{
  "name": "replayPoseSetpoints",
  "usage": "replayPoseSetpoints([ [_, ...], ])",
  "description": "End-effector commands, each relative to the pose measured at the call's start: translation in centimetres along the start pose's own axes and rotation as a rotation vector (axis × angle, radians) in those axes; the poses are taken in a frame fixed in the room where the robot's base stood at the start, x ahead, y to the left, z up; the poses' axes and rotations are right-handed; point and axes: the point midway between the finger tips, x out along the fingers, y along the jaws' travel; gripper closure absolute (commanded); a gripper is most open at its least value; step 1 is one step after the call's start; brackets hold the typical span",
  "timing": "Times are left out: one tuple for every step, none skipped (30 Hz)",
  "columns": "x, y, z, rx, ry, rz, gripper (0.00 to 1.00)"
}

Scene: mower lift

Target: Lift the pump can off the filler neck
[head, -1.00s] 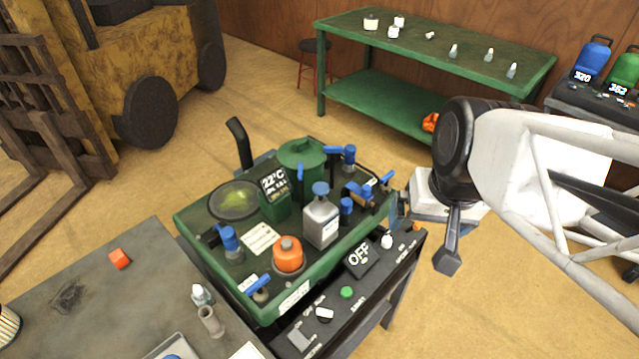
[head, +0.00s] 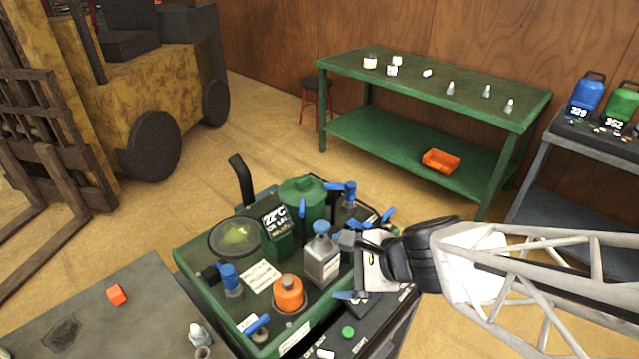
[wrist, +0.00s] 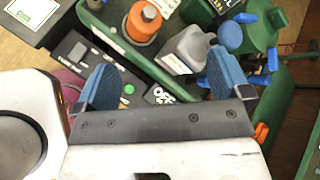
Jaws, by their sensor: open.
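A grey can with a blue top (head: 321,258), the likeliest pump can, stands upright on the green machine deck (head: 192,284). A round orange piece with a grey knob (head: 288,294) sits in front of it. I cannot see a filler neck under the can. My gripper (head: 349,267) is open and empty, just right of the can, with its fingers pointing left. In the wrist view the can (wrist: 184,50) shows beyond the fingers, nearer the right one, and the orange piece (wrist: 142,22) is further up. My gripper (wrist: 160,68) does not appear to touch the can.
Blue handles and valves (head: 230,280) crowd the deck around the can, and a green canister (head: 302,190) stands behind. A dark control panel (head: 375,318) lies along the near right side. A grey table (head: 130,325) is at left, a green bench (head: 440,70) behind.

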Motion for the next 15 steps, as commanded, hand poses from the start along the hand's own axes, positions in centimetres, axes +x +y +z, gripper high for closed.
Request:
replayPoseSetpoints([
  [0.6, -0.1, -0.4, 0.07, -0.014, -0.03, 0.04],
  [0.9, -0.2, -0.6, 0.115, -0.023, -0.049, 0.04],
  [1.3, -0.3, -0.9, 0.174, -0.034, -0.075, 0.04],
  [1.6, -0.5, -1.2, 0.218, -0.042, -0.095, 0.04],
  [1.9, -0.6, -1.5, 0.263, -0.05, -0.114, 0.04],
  [2.3, -0.7, -1.9, 0.322, -0.061, -0.14, 0.04],
  [2.5, -0.8, -2.2, 0.367, -0.068, -0.159, 0.04],
  [2.8, -0.9, -2.5, 0.41, -0.075, -0.179, 0.04],
  [3.1, -1.0, -3.0, 0.468, -0.085, -0.205, 0.04],
  [3.3, -1.1, -3.3, 0.509, -0.091, -0.223, 0.04],
  [3.5, -1.2, -3.7, 0.548, -0.097, -0.24, 0.04],
  [3.8, -1.2, -4.1, 0.598, -0.105, -0.262, 0.04],
  [3.9, -1.3, -4.5, 0.632, -0.111, -0.277, 0.04],
  [4.1, -1.3, -4.8, 0.663, -0.115, -0.29, 0.04],
  [4.2, -1.3, -5.1, 0.701, -0.121, -0.307, 0.04],
])
